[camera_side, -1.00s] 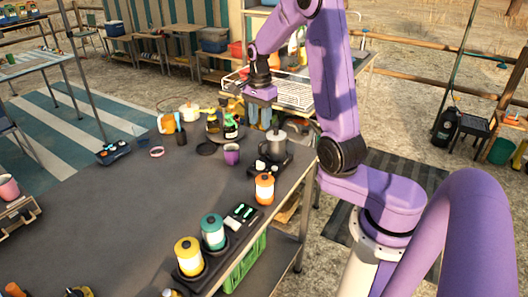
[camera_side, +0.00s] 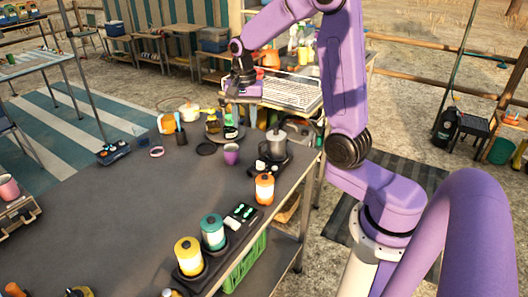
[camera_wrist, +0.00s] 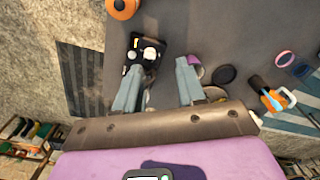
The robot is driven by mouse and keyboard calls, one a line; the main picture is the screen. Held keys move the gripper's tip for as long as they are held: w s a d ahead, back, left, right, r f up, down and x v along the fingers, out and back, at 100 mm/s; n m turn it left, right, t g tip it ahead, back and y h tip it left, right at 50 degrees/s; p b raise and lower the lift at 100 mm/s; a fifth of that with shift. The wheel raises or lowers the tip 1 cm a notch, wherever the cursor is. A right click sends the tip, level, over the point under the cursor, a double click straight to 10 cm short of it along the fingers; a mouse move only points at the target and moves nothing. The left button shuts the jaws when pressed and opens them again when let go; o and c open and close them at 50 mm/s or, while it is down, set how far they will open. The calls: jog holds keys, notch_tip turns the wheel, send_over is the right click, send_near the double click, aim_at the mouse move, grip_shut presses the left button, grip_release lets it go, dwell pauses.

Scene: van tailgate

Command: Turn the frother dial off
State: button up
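The frother (camera_side: 274,146) is a grey metal jug on a dark base near the table's right edge in the side view. Small pale knobs (camera_side: 261,166) show on the base's near side; which way the dial points is too small to tell. In the wrist view the dark base (camera_wrist: 133,46) with pale round parts (camera_wrist: 150,53) lies just beyond the left fingertip. My gripper (camera_wrist: 160,75) is open, its two blue-grey fingers wide apart, with nothing held. In the side view my gripper's purple body is above and left of the frother, apart from it; its fingertips are hard to make out.
A purple cup (camera_side: 231,154) stands left of the frother. An orange lantern (camera_side: 265,188) stands nearer the camera. A wire rack (camera_side: 292,92) is at the back. The table's middle (camera_side: 130,210) is clear.

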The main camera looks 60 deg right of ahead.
jog(key=s+a+r+n, duration=0.1)
jog(key=s+a+n, duration=1.1)
jog(key=n, duration=0.5)
jog(key=shift+s+a+n, duration=0.15)
jog(key=shift+s+n, duration=0.15)
jog(key=shift+s, duration=0.55)
jog(key=shift+s, duration=0.1)
jog(key=s+a+n, duration=0.2)
jog(key=s+n, duration=0.5)
jog(key=s, duration=0.5)
jog(key=shift+s+f, duration=0.35)
jog(key=shift+s, duration=0.05)
